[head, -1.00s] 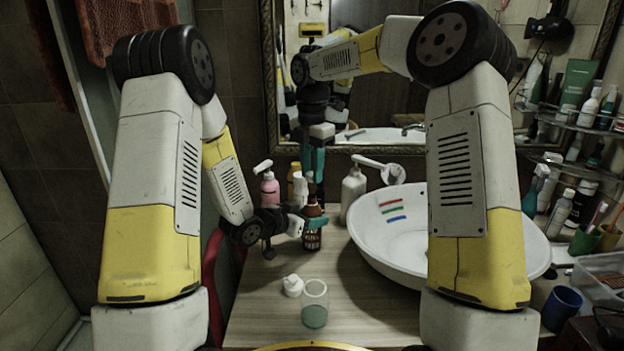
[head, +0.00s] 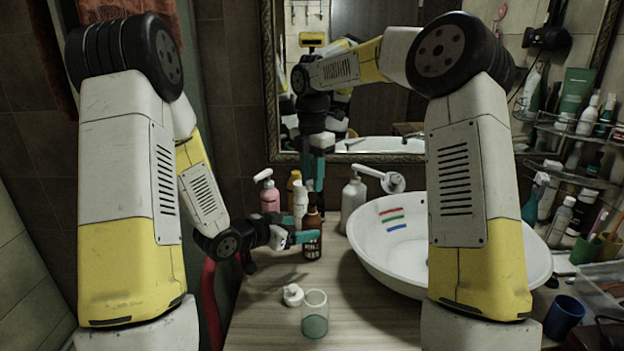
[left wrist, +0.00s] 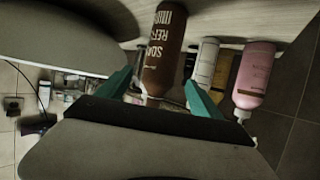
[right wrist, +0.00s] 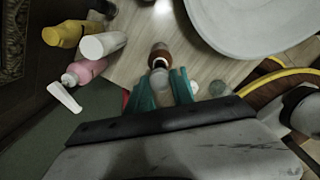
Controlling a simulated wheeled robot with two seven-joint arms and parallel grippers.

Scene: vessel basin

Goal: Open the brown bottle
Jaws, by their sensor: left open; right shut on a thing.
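The brown bottle (head: 312,246) stands upright on the counter, left of the basin. In the left wrist view, it (left wrist: 163,50) shows white lettering. My left gripper (head: 302,237) is open at the bottle's side, its fingers spread to either side of the bottle in the left wrist view, with gaps visible. My right gripper (head: 315,186) comes down from above, over the bottle's top. In the right wrist view, its fingers are closed on a pale cap-like piece (right wrist: 160,79), with the bottle's brown neck (right wrist: 160,54) just beyond. I cannot tell whether this piece still touches the neck.
A pink pump bottle (head: 269,196), a white bottle (head: 300,201) and a yellow bottle (head: 293,181) stand behind on the left. The white basin (head: 385,258) is at right.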

